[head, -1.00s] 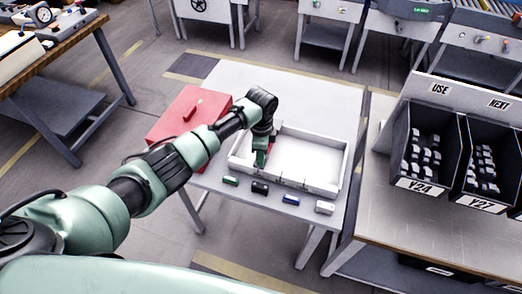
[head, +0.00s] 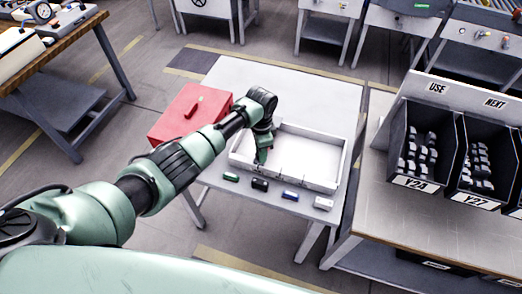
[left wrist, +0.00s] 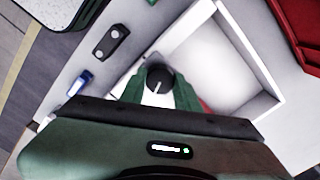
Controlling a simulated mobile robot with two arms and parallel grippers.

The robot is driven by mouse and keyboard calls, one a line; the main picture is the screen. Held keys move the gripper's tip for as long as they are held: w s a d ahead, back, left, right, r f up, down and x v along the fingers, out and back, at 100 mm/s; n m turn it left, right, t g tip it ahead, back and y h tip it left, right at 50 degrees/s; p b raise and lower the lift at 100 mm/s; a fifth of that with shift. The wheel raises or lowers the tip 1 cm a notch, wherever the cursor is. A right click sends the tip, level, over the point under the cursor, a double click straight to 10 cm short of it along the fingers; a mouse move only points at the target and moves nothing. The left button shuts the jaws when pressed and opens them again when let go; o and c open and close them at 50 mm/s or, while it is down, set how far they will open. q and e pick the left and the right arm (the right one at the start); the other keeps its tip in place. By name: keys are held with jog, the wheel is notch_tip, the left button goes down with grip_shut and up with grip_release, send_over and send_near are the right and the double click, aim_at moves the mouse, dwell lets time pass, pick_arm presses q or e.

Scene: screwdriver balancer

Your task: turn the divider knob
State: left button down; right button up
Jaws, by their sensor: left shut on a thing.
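The divider knob (left wrist: 160,80) is a round black knob with a white pointer line, seen in the left wrist view at the front wall of a white tray (left wrist: 242,42). The two green fingers of my left gripper (left wrist: 160,92) are on either side of it, shut on it. In the head view my left gripper (head: 262,157) points down at the front wall of the tray (head: 307,177), left of its middle, and hides the knob. My right gripper is not in view.
A green block (head: 231,177), a black block (head: 260,184), a blue block (head: 290,195) and a white block (head: 323,203) lie along the table's front edge. A red case (head: 190,113) lies left of the tray. Dark bins (head: 430,150) stand at right. The table behind the tray is clear.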

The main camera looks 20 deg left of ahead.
pick_arm(q)
jog(key=shift+w+r, duration=0.1)
jog(key=shift+r, duration=0.05)
jog(key=c, duration=1)
grip_release()
jog(key=shift+c, duration=0.2)
notch_tip(320, 180, up, 8)
jog(key=shift+f+b, duration=0.15)
jog(key=shift+b, duration=0.55)
